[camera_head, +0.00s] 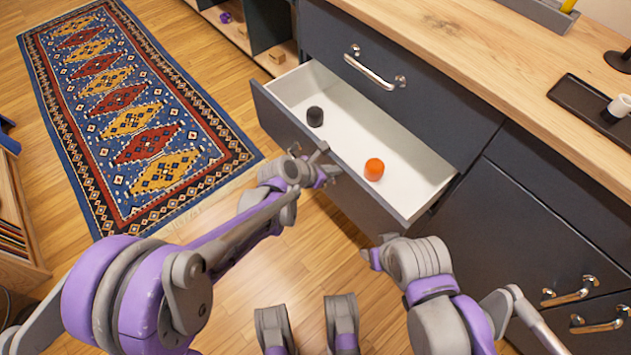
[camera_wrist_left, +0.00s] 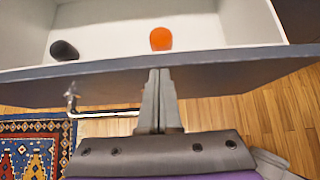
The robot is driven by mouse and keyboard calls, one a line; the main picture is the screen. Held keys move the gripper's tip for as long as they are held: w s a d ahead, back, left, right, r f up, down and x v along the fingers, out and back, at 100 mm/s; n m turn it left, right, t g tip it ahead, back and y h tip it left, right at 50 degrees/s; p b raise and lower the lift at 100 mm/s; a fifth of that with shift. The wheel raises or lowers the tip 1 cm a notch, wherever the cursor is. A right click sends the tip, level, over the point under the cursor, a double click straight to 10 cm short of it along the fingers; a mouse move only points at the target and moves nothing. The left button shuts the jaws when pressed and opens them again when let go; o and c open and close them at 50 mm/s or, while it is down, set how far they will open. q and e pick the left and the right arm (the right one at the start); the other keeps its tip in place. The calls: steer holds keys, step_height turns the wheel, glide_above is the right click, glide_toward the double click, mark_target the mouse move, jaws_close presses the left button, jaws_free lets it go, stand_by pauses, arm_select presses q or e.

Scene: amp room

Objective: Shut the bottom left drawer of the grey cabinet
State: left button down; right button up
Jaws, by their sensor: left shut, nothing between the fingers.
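The bottom left drawer (camera_head: 285,122) of the grey cabinet (camera_head: 425,115) stands pulled out, with a dark front and white inside. It holds a dark cylinder (camera_head: 315,116) and an orange ball (camera_head: 374,169). In the left wrist view the drawer front (camera_wrist_left: 215,72) crosses the picture, with its metal handle (camera_wrist_left: 105,114) below. My left gripper (camera_head: 325,168) is shut and empty at the outer face of the drawer front; its fingertips (camera_wrist_left: 158,75) are at the front near its upper edge. I cannot tell whether they touch. My right arm (camera_head: 415,260) is right of the drawer; its fingers are not clear.
A closed drawer with a metal handle (camera_head: 370,71) sits above the open one. More closed fronts are at right. A black tray (camera_head: 575,95) stands on the wooden worktop (camera_head: 480,45). A patterned rug (camera_head: 125,110) lies on the wooden floor at left.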

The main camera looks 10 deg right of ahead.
arm_select(q)
steer(key=w+d, duration=0.5)
steer(key=d, duration=0.5)
steer(key=w+d+p, duration=0.1)
steer(key=w+d, duration=0.5)
steer(key=d, duration=0.4)
steer(key=shift+w, duration=0.25)
arm_select(e)
steer(key=shift+v, duration=0.9)
arm_select(q)
steer(key=shift+r, duration=0.15)
arm_select(e)
steer(key=shift+w+a, duration=0.1)
